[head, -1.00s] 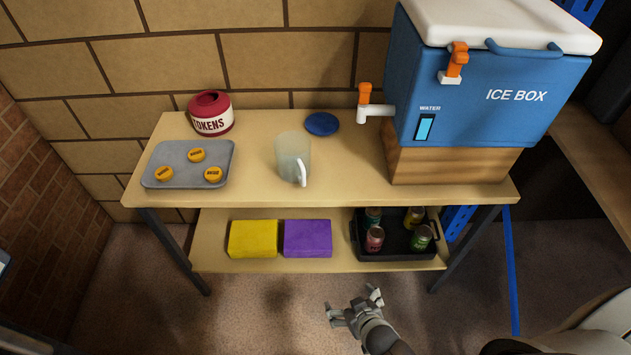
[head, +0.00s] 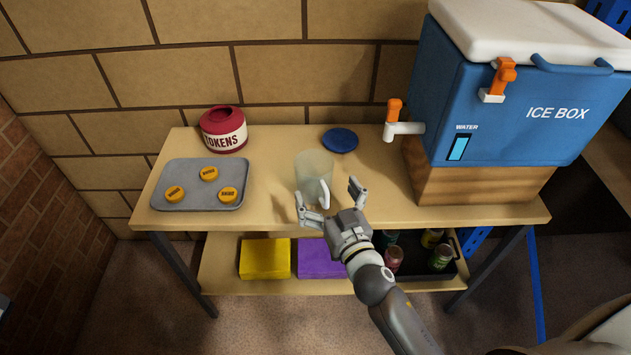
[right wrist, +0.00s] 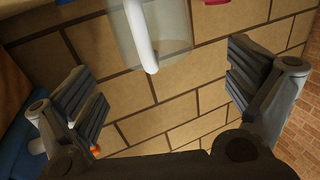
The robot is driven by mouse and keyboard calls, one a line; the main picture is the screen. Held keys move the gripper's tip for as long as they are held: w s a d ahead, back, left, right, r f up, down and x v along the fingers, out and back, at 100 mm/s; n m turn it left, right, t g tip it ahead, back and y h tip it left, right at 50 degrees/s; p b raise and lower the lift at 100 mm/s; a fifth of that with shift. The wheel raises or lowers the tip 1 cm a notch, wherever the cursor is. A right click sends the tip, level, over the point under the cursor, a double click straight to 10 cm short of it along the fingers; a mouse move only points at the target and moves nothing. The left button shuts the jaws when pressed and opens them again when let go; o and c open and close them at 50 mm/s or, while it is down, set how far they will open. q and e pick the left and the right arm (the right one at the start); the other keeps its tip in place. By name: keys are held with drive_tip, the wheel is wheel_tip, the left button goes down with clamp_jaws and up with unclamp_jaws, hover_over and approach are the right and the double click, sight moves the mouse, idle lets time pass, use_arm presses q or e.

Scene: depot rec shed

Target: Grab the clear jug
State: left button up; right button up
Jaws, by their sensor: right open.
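The clear jug (head: 313,166) stands upright on the wooden table, right of the tray, with its white handle facing the front. My right gripper (head: 329,192) is open in front of the jug, its fingers near the handle and part of it covering the jug's lower front in the head view. In the right wrist view, the jug (right wrist: 173,30) and its white handle show at the top, between and beyond the two open fingers (right wrist: 160,88). Nothing is between the fingertips. My left gripper is not in view.
On the tabletop (head: 270,200) are a grey tray (head: 200,198) with yellow tokens, a red tokens pot (head: 223,130), a blue disc (head: 340,140) and a blue ice box (head: 530,110) with an orange-handled tap (head: 403,129). Yellow (head: 265,258) and purple (head: 318,258) blocks and cans sit below.

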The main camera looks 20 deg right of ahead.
sight(322, 179)
drive_tip(key=shift+w+f+p, duration=0.2)
drive_tip(key=shift+w+p, duration=0.15)
drive_tip(key=shift+w, duration=3)
drive_tip(key=shift+c, duration=0.3)
drive_tip(key=c, duration=1)
drive_tip(key=shift+c, duration=0.3)
drive_tip(key=shift+r, duration=0.2)
